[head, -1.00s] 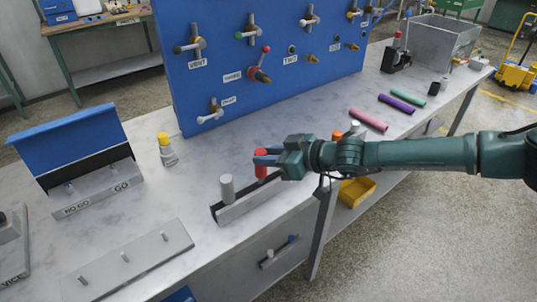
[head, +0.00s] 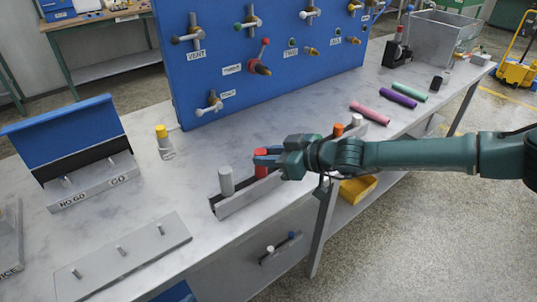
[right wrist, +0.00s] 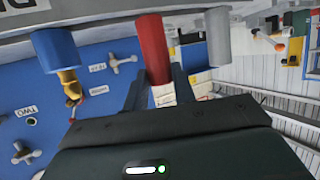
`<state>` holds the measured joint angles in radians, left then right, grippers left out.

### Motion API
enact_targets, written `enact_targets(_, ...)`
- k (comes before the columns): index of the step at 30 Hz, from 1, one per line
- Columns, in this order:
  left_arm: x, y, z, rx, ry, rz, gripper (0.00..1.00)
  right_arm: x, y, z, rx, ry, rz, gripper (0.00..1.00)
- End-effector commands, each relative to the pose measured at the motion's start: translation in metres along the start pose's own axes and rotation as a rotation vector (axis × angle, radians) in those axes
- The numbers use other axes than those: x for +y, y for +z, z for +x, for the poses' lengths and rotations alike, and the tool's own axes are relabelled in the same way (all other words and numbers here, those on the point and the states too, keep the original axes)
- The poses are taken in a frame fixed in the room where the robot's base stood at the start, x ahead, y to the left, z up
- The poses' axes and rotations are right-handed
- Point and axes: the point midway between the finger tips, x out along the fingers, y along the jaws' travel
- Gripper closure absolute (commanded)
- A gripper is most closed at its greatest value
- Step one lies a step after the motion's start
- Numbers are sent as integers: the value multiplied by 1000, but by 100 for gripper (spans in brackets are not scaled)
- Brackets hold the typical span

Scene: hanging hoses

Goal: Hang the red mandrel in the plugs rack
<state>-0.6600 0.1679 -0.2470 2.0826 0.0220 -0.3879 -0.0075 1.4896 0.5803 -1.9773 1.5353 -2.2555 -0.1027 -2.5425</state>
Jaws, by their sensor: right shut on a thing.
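The red mandrel (head: 261,163) is upright in my right gripper (head: 268,158), over the long grey rack (head: 242,201) at the bench's front edge. The rack's name cannot be read in the head view. The mandrel's lower end meets the rack's line, but I cannot tell whether it is seated. A grey cylinder (head: 226,182) stands in the rack to its left. In the right wrist view the red mandrel (right wrist: 153,48) is between my two dark fingers, with a grey cylinder (right wrist: 217,38) beside it. My left gripper is out of view.
An orange-topped piece (head: 338,130) and a pale one (head: 356,119) stand behind my right arm. A blue valve board (head: 270,105) rises behind. A NO GO/GO stand (head: 95,190) and a plate with pegs (head: 125,257) lie left. Pink, purple and green rolls lie right.

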Motion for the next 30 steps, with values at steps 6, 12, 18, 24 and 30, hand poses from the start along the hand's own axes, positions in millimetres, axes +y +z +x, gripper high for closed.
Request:
enact_targets(6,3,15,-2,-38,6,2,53,0,0,0,1,0,0,57)
enact_targets(12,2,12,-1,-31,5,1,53,0,0,0,1,0,0,48)
enact_targets(18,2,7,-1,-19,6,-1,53,0,0,0,-1,0,0,48)
enact_targets(24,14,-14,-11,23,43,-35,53,0,0,0,0,0,0,48)
enact_targets(30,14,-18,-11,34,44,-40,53,2,-1,-48,1,5,-2,48)
